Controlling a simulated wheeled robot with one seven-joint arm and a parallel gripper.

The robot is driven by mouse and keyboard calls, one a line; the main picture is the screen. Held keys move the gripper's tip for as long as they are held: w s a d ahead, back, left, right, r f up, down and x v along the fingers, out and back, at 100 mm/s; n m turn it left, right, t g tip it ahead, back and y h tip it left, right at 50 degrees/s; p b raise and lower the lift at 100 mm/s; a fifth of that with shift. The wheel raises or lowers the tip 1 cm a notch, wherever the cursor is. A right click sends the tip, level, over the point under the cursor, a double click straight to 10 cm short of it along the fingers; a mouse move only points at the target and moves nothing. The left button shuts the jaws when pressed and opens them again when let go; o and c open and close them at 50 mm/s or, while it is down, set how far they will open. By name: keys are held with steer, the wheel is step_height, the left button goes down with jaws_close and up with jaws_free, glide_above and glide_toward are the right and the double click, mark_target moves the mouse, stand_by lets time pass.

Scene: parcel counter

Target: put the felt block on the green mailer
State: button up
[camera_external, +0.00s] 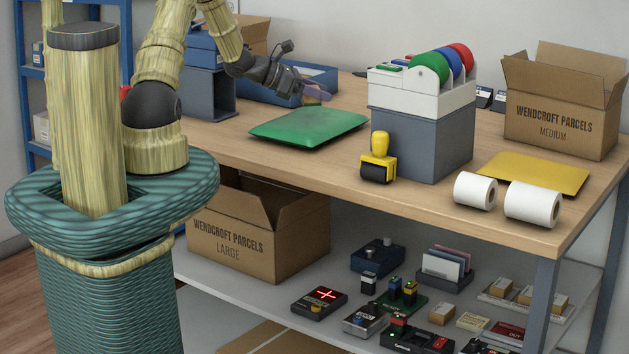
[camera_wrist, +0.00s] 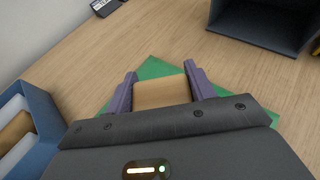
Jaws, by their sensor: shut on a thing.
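The green mailer (camera_external: 308,127) lies flat on the counter, left of the grey box. My gripper (camera_external: 317,94) is raised near the mailer's far edge. In the wrist view, the purple fingers of my gripper (camera_wrist: 160,88) are shut on a tan block, the felt block (camera_wrist: 161,93), which sits between them. Green parts of the mailer (camera_wrist: 153,68) show beyond and beside the block, which hides some of it. In the external view I cannot make out the block. I cannot tell how high it is above the mailer.
A blue tray (camera_wrist: 42,108) with envelopes stands close on the left in the wrist view. A grey box (camera_external: 420,140) with tape rolls above it and a yellow stamp (camera_external: 379,158) stand right of the mailer. A yellow mailer (camera_external: 535,173) lies farther right.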

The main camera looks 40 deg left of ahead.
mark_target(317, 104)
steer(key=shift+f, duration=1.85)
steer(key=shift+f, duration=0.15)
steer(key=o, duration=1)
steer(key=shift+a+r, duration=0.1)
steer(key=shift+r, duration=0.15)
steer(key=b+v, duration=0.1)
steer(key=v, duration=1)
steer(key=shift+s+a+r, duration=0.15)
steer(key=shift+s+a, duration=0.05)
steer(key=shift+s, duration=0.15)
